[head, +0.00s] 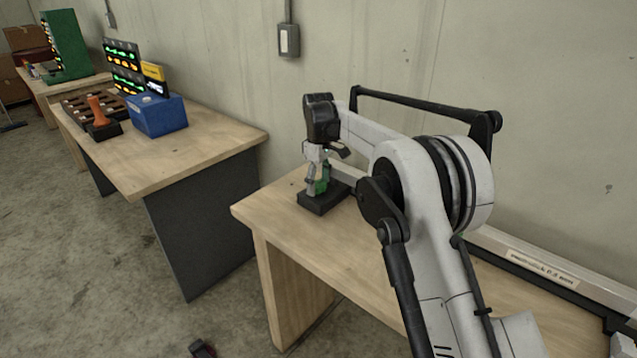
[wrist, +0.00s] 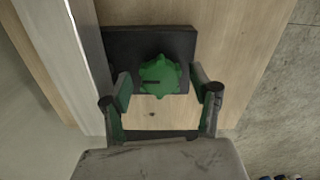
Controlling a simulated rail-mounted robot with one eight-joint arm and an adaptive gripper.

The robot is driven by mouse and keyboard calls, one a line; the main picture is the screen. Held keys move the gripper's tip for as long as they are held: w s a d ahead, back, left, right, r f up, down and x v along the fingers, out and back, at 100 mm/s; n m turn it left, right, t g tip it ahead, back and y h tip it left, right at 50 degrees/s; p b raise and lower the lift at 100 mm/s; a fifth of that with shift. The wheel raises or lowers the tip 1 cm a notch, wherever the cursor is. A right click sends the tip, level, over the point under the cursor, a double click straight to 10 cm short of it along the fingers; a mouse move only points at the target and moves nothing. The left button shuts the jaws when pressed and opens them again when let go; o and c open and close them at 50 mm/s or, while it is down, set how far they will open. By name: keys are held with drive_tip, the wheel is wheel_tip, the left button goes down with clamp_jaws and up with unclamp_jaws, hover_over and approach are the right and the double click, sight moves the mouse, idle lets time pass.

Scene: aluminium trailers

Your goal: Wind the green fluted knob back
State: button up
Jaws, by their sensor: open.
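The green fluted knob (wrist: 160,76) sits on a black base block (wrist: 120,44) in the wrist view, with a dark pointer line towards its left side. My gripper (wrist: 165,90) is open, with one finger on the left and one on the right of the knob. Small gaps seem to show between the fingers and the knob; contact cannot be told for sure. In the head view my gripper (head: 318,182) points down over the black base (head: 322,202), and the knob (head: 321,187) shows only partly behind the fingers.
The base stands on a wooden table (head: 290,235) near the wall. A second table (head: 190,155) at left holds a blue box (head: 158,116), a brown tray (head: 80,108) and an orange-handled device (head: 100,115). A gap of floor separates the tables.

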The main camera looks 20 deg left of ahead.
sight(319, 184)
drive_tip(key=shift+r, duration=0.1)
wheel_tip(319, 184, up, 12)
idle(0.5)
drive_tip(key=s+d+r+m+t, duration=0.1)
drive_tip(key=s+d+r+m, duration=0.1)
drive_tip(key=d+r, duration=0.45)
drive_tip(key=s+d+r+m+t, duration=0.15)
drive_tip(key=d+r, duration=0.25)
drive_tip(key=d, duration=0.5)
drive_tip(key=s+d+r+m+y, duration=0.1)
drive_tip(key=s+d+r+m, duration=0.1)
drive_tip(key=s+d, duration=0.45)
drive_tip(key=s+d+r+m, duration=0.2)
drive_tip(key=s+d+m, duration=0.15)
drive_tip(key=d, duration=0.55)
drive_tip(key=s+d+f+m+t, duration=0.1)
drive_tip(key=s+d+f, duration=0.3)
drive_tip(key=s, duration=0.5)
drive_tip(key=s+d+f+m+t, duration=0.2)
drive_tip(key=s+d+f+m, duration=0.1)
drive_tip(key=s+d+f, duration=0.2)
drive_tip(key=s+d+f+m+t+h, duration=0.1)
drive_tip(key=s+d+f, duration=0.4)
drive_tip(key=s, duration=0.8)
drive_tip(key=d+m, duration=0.1)
drive_tip(key=d, duration=0.1)
drive_tip(key=shift+s+d+t, duration=0.2)
drive_tip(key=shift+d+t, duration=0.1)
drive_tip(key=shift+t, duration=0.05)
